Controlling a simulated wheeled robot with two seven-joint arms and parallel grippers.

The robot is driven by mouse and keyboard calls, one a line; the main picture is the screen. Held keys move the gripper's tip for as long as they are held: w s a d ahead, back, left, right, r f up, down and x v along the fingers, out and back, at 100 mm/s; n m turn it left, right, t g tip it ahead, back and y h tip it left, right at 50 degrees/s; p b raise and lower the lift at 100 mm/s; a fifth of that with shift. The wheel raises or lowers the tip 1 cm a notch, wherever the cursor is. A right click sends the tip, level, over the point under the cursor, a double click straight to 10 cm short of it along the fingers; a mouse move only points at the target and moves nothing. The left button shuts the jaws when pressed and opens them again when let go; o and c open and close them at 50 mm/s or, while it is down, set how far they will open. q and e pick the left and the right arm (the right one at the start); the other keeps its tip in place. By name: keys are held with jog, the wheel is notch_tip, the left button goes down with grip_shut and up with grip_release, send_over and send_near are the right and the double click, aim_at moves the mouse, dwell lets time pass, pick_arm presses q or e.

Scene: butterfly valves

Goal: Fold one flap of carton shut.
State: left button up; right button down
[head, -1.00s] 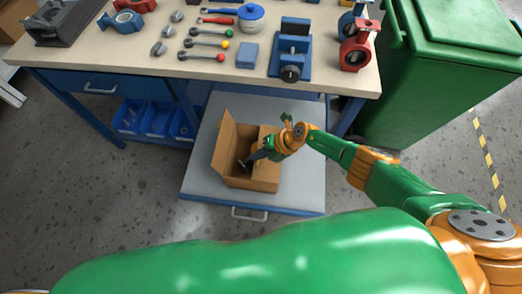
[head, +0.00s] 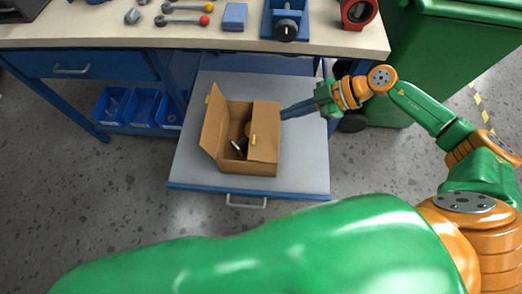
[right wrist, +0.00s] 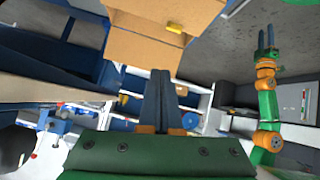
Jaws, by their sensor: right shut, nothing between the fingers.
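The open brown carton (head: 213,146) stands on the grey pulled-out shelf. Its left flap (head: 214,118) stands up, leaning outward, with a small yellow tab. A dark item with a black disc (head: 239,147) shows inside, partly hidden. My right gripper (head: 284,113) is shut and empty at the carton's right side; I cannot tell if it touches. In the right wrist view its fingers (right wrist: 160,76) point toward the carton (right wrist: 150,45). My left gripper (right wrist: 267,34) shows there, fingers apart.
The grey shelf (head: 305,165) has bare room around the carton. The workbench (head: 130,35) with tools and valves stands behind it. Blue bins (head: 142,106) sit at the left and a green container (head: 450,60) at the right.

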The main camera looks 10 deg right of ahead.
jog(key=s+m+b, duration=0.1)
jog(key=m, duration=0.1)
jog(key=b, duration=0.1)
send_over(261, 142)
jog(key=f, duration=0.4)
jog(key=d+f, duration=0.1)
jog(key=f, duration=0.1)
jog(key=shift+s, duration=0.25)
jog(key=f, duration=0.2)
jog(key=a+f+b, duration=0.1)
jog(key=shift+w+f+b, duration=0.15)
jog(key=shift+f+b, duration=0.15)
jog(key=shift+f, duration=0.3)
pick_arm(q)
notch_tip(261, 142, down, 7)
jog(key=a, duration=0.1)
jog(key=shift+w+r, duration=0.2)
jog(key=shift+w, duration=0.05)
